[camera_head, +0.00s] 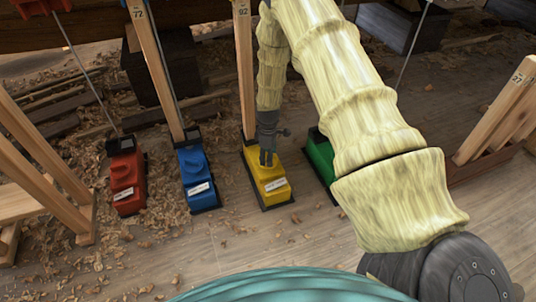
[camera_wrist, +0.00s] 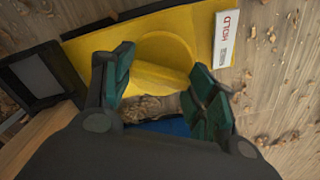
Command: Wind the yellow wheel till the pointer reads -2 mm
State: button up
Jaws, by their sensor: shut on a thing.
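The yellow unit (camera_head: 270,190) stands on the floor at the foot of a wooden post (camera_head: 244,70) marked 92. My gripper (camera_head: 267,158) reaches down onto its top from above. In the wrist view, the round yellow wheel (camera_wrist: 158,48) has a raised grip bar across it. My gripper (camera_wrist: 160,88) has its dark green fingers on either side of this bar, shut on it. A white label (camera_wrist: 224,38) with red lettering lies beside the wheel. My gripper hides part of the wheel in the head view. I cannot make out a pointer or a scale reading.
A red unit (camera_head: 125,182) and a blue unit (camera_head: 197,178) stand to the left, and a green unit (camera_head: 320,158) close on the right, partly behind my arm. Wooden props (camera_head: 505,105) stand at right. Shavings litter the floor; the front floor is mostly open.

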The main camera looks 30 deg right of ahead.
jog(key=shift+r+m+p, duration=0.2)
jog(key=shift+m+p, duration=0.1)
jog(key=shift+p, duration=0.05)
jog(key=m+p, duration=0.1)
jog(key=p, duration=0.2)
jog(key=shift+r+m, duration=0.15)
jog(key=shift+m, duration=0.25)
jog(key=m+p, duration=0.2)
jog(key=p, duration=0.1)
jog(key=shift+m, duration=0.4)
jog(key=m+p, duration=0.3)
jog(key=shift+f, duration=0.2)
jog(key=shift+f+m+p, duration=0.15)
jog(key=shift+m+p, duration=0.65)
jog(key=shift+m, duration=0.8)
jog(key=o, duration=1)
